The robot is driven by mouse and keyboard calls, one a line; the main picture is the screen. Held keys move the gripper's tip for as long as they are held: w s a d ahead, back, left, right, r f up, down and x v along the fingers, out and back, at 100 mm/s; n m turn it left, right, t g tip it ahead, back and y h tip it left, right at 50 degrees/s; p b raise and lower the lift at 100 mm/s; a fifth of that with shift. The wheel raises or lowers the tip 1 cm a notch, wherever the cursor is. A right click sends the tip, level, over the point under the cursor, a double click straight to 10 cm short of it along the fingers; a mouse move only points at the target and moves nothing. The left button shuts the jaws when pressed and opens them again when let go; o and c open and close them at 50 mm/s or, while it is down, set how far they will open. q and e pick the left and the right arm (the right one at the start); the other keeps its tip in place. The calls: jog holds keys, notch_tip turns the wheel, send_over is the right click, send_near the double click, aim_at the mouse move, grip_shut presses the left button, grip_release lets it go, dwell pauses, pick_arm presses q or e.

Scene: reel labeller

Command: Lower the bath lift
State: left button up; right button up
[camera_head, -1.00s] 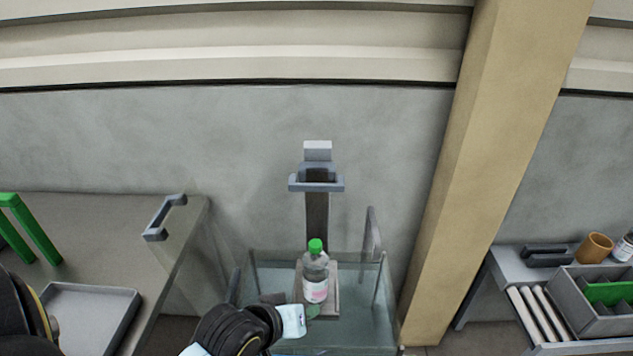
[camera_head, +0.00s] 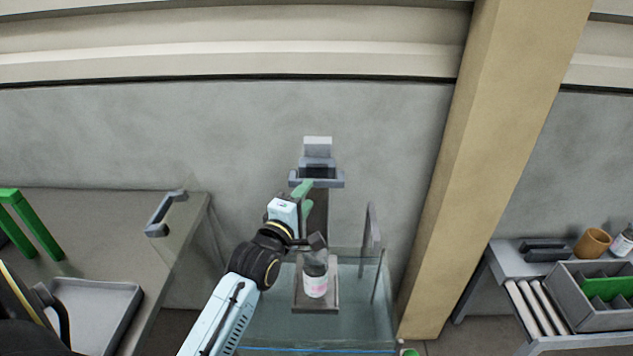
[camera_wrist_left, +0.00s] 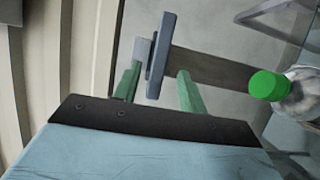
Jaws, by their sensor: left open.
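The bath lift has a grey post with a grey handle (camera_head: 330,182) across its top and a small platform (camera_head: 300,303) at its foot. A clear bottle (camera_head: 316,284) stands upright on the platform; its green cap (camera_wrist_left: 268,85) shows in the left wrist view and is hidden in the head view. My left gripper (camera_head: 306,195) is open just below and in front of the handle. In the left wrist view the handle (camera_wrist_left: 162,55) lies between the open green fingers of the gripper (camera_wrist_left: 157,85); I cannot tell whether they touch it. My right gripper is not in view.
The glass-walled bath (camera_head: 375,320) surrounds the platform. A tan pillar (camera_head: 480,150) stands to its right. A left bench holds a grey tray (camera_head: 95,310) and green uprights (camera_head: 30,225).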

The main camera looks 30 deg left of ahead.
aim_at(315, 185)
pick_arm(q)
jog(key=w, duration=0.4)
jog(key=w+a, duration=0.1)
jog(key=w, duration=0.1)
jog(key=shift+w, duration=0.15)
grip_shut()
